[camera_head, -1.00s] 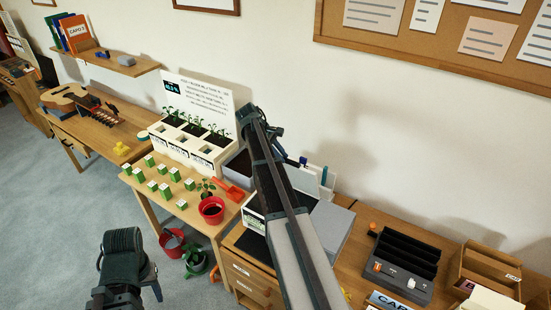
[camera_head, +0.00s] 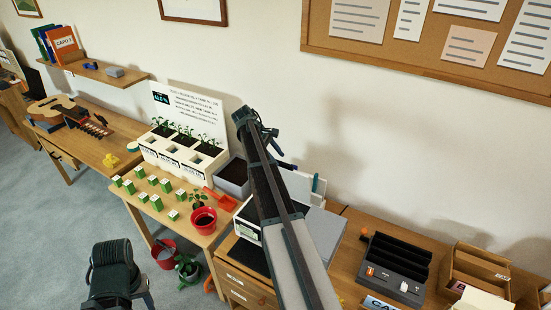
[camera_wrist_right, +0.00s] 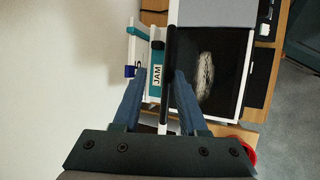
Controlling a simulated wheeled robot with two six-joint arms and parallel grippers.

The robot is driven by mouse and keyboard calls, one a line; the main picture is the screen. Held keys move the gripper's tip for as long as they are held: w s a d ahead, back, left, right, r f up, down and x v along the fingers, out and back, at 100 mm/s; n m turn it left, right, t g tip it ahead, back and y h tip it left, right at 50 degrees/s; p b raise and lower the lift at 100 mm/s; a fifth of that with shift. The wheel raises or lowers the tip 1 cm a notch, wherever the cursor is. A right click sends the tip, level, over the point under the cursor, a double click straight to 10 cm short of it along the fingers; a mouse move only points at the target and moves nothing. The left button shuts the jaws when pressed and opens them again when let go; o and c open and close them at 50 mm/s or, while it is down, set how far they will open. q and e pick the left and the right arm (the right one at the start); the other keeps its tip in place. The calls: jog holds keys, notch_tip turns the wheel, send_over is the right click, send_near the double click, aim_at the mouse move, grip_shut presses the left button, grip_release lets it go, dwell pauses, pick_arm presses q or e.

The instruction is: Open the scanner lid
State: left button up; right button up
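The scanner, a low white box with a label on its front (camera_head: 246,231), stands on the desk, mostly hidden behind my right arm in the head view. In the right wrist view its black top with a white rim (camera_wrist_right: 225,85) shows a pale streak. A narrow dark bar (camera_wrist_right: 169,55), possibly the lid seen edge-on, runs between the fingers of my right gripper (camera_wrist_right: 160,75). The fingers stand apart, with visible gaps around the bar. My right gripper (camera_head: 268,140) is small in the head view. Only dark parts of my left arm show at lower left; its fingers are unclear.
Upright files, one labelled JAM (camera_wrist_right: 157,76), stand by the wall. A planter (camera_head: 180,155), a red pot (camera_head: 203,220) and several small green-and-white boxes are to the left.

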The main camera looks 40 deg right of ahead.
jog(key=shift+o, duration=0.2)
jog(key=shift+f, duration=0.1)
jog(key=shift+a, duration=0.1)
jog(key=p+v, duration=1.1)
jog(key=v, duration=0.2)
jog(key=shift+r+p, duration=0.35)
jog(key=shift+p, duration=0.05)
jog(key=shift+w+a, duration=0.1)
jog(key=shift+w, duration=0.05)
